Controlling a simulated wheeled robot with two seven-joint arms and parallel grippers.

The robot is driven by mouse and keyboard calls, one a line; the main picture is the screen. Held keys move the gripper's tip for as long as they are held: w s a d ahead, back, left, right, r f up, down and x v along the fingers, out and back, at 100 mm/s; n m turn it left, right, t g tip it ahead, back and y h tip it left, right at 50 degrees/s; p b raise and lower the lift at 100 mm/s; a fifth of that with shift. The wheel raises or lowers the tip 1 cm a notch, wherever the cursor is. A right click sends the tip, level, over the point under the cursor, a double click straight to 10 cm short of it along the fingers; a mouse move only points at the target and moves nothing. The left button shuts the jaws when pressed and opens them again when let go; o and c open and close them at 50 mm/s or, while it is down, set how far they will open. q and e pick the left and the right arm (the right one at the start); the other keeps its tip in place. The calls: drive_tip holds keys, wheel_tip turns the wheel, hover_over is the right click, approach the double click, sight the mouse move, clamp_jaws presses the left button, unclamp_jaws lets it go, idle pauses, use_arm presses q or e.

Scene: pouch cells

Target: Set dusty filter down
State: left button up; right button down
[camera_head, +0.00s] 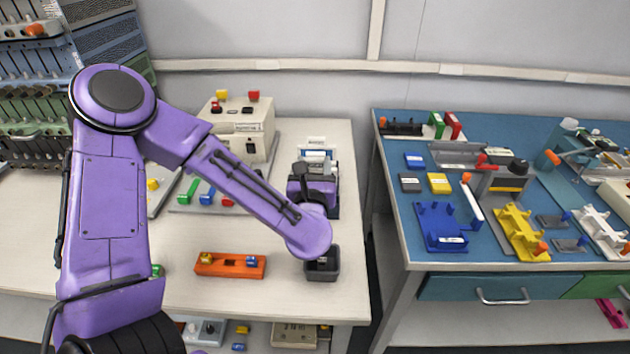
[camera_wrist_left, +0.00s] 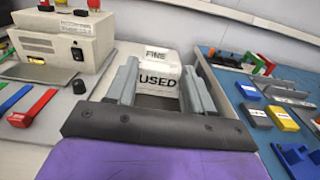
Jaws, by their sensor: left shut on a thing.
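My left gripper (camera_head: 316,168) is over the back right of the pale table, beyond my arm's last joint. In the left wrist view its two grey fingers (camera_wrist_left: 160,75) stand wide apart, on either side of a pale block (camera_wrist_left: 162,84). White labels reading "FINE" and "USED" show at and beyond the block. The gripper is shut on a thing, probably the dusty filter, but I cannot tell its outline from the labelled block. In the head view my wrist covers most of it. I cannot tell whether it touches a surface. My right gripper is not in view.
A beige machine (camera_head: 243,130) stands left of the gripper. A dark square bin (camera_head: 322,266) and an orange rack (camera_head: 230,265) lie nearer the front. A gap separates this table from the blue-topped bench (camera_head: 395,165), which holds several coloured fixtures.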

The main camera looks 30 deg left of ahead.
sight(314, 173)
use_arm(q)
wheel_tip(314, 173, down, 4)
drive_tip(key=shift+w+r, duration=0.15)
drive_tip(key=shift+r, duration=0.1)
drive_tip(key=shift+b, duration=0.3)
drive_tip(key=o, duration=1.3)
drive_tip(key=shift+f, duration=0.1)
